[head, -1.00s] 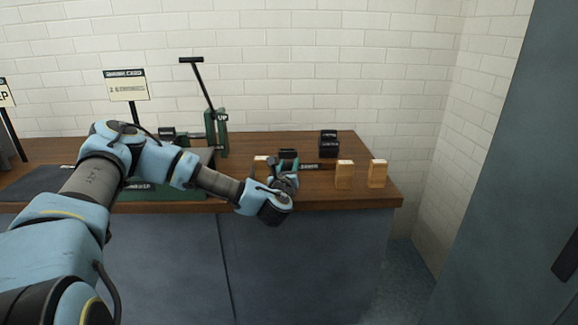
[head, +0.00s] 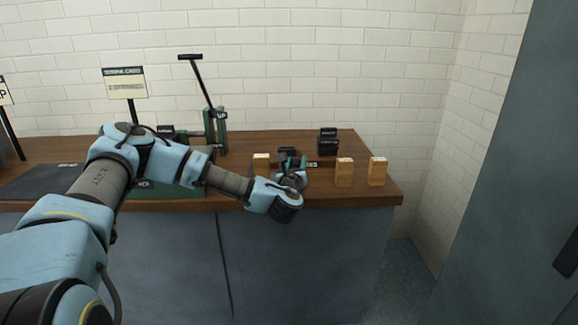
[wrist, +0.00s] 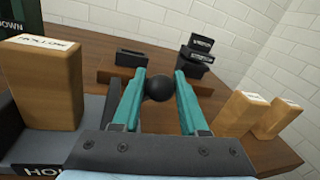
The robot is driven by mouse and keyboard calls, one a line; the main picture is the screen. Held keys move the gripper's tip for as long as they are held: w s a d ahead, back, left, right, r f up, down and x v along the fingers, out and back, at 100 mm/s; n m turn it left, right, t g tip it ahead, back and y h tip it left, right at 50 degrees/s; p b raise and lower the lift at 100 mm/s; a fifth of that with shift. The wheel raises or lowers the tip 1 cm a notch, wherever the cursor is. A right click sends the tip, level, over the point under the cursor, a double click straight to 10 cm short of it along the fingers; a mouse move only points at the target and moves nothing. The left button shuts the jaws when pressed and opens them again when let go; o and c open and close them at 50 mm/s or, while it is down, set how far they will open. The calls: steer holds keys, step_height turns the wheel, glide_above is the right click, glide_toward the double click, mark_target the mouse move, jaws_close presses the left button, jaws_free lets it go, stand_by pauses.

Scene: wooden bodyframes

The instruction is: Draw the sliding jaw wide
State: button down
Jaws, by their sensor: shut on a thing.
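My gripper (head: 293,168) is over the front right part of the bench. In the wrist view its teal fingers (wrist: 160,82) are closed on a round black knob (wrist: 158,88). What the knob is fixed to is hidden behind my fingers and palm. Just behind it stands a dark slotted block (wrist: 131,57) on a low wooden base (wrist: 110,72). This block also shows behind my gripper in the head view (head: 286,152). I cannot tell which part is the sliding jaw.
A wooden block marked HOLLOW (wrist: 45,85) stands left of my gripper. Two more wooden blocks (head: 344,172) (head: 377,171) stand to the right, near the bench end. Black blocks (head: 328,142) sit behind. A green lever press (head: 216,130) stands at the left.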

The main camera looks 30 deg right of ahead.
steer(key=shift+s+d+f, duration=0.4)
steer(key=shift+s+d, duration=0.05)
steer(key=shift+d, duration=0.25)
steer(key=shift+s+r, duration=0.1)
steer(key=shift+r, duration=0.05)
steer(key=shift+c, duration=2.4)
jaws_free()
steer(key=shift+d, duration=0.1)
steer(key=b+v, duration=0.2)
steer(key=v, duration=0.8)
steer(key=shift+s+a+r+b, duration=0.15)
steer(key=shift+s+a+b, duration=0.1)
steer(key=shift+b, duration=0.15)
